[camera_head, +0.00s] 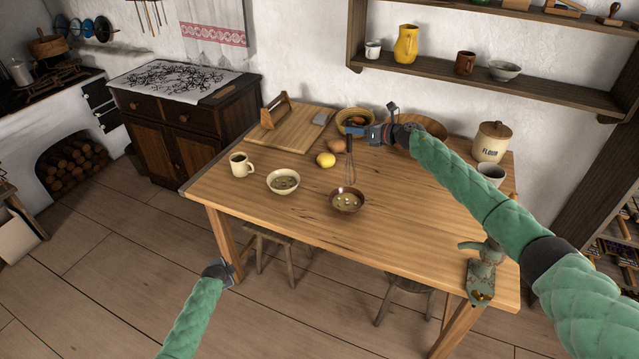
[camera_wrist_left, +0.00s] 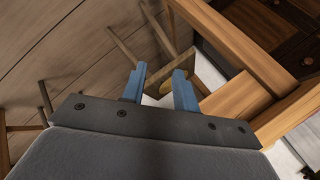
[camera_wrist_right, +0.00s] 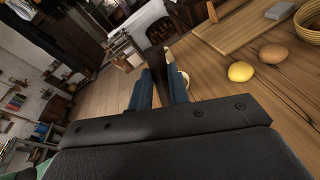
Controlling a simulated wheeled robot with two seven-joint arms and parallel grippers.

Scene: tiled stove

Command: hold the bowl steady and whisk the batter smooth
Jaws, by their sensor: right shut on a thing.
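A brown bowl (camera_head: 347,209) with pale lumpy contents stands near the table's front edge. A cream bowl (camera_head: 284,190) with a similar filling stands to its left. My right gripper (camera_head: 361,133) is shut on the handle of a whisk (camera_head: 350,165), which hangs upright. The whisk's wire end shows at the brown bowl's far rim; I cannot tell if it is above or inside. In the right wrist view the dark handle (camera_wrist_right: 158,68) sits between the fingers. My left gripper (camera_head: 220,269) is low in front of the table, away from both bowls. Its fingers (camera_wrist_left: 160,90) are apart and empty.
A flour jar (camera_head: 491,143) and a cup (camera_head: 490,174) stand right. Stools are under the table.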

